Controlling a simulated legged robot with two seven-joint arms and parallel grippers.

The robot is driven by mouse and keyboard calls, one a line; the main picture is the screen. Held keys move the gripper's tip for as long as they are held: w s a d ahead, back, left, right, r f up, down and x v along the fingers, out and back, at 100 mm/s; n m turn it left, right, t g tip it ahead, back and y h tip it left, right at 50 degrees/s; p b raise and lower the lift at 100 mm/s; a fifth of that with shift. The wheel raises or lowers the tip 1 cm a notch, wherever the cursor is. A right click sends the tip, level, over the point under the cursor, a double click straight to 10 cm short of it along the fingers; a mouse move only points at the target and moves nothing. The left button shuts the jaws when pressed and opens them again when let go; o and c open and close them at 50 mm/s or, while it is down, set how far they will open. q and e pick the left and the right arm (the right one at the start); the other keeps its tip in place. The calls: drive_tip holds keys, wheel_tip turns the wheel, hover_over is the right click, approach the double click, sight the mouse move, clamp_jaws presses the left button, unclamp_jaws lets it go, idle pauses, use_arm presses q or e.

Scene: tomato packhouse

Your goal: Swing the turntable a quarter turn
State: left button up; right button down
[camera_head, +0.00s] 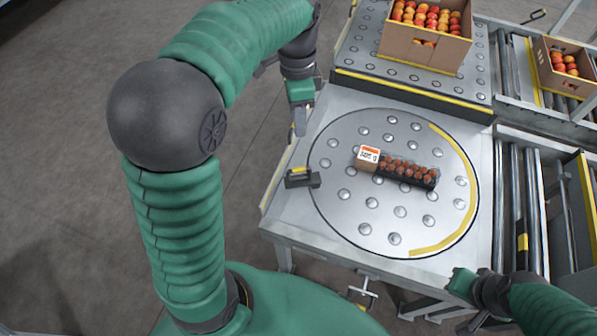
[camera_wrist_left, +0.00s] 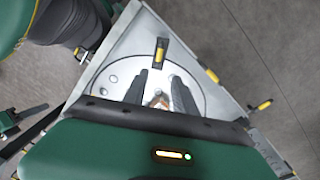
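The turntable (camera_head: 335,145) is a round metal disc with ball studs and a yellow arc along its right side. A black handle with a yellow strip (camera_head: 301,178) sits at its left edge, and it also shows in the left wrist view (camera_wrist_left: 161,51). On the disc lies a dark tray of red tomatoes (camera_head: 408,172) with a small labelled cardboard box (camera_head: 367,158) at its left end. My left gripper (camera_head: 299,126) hangs by the table's left edge, behind the handle and apart from it. Its fingers (camera_wrist_left: 160,90) are spread and empty. My right gripper (camera_head: 468,284) is at the table's front right corner; its fingers are unclear.
A studded platform (camera_head: 360,50) behind the turntable carries a cardboard crate of tomatoes (camera_head: 416,50). Another crate (camera_head: 560,76) stands at the back right. Roller conveyors (camera_head: 518,195) run along the right. A metal clamp or latch (camera_head: 364,290) hangs below the front edge. Open floor lies left.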

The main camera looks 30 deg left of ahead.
use_arm(q)
drive_tip(key=f+b, duration=0.2)
drive_tip(key=f, duration=0.3)
drive_tip(key=f+b, duration=0.3)
drive_tip(key=f, duration=0.3)
drive_tip(key=s+d+f+b, duration=0.1)
drive_tip(key=f+b, duration=0.1)
drive_tip(key=f, duration=0.3)
drive_tip(key=shift+f, duration=0.25)
clamp_jaws()
drive_tip(key=shift+w+r, duration=0.1)
idle(0.4)
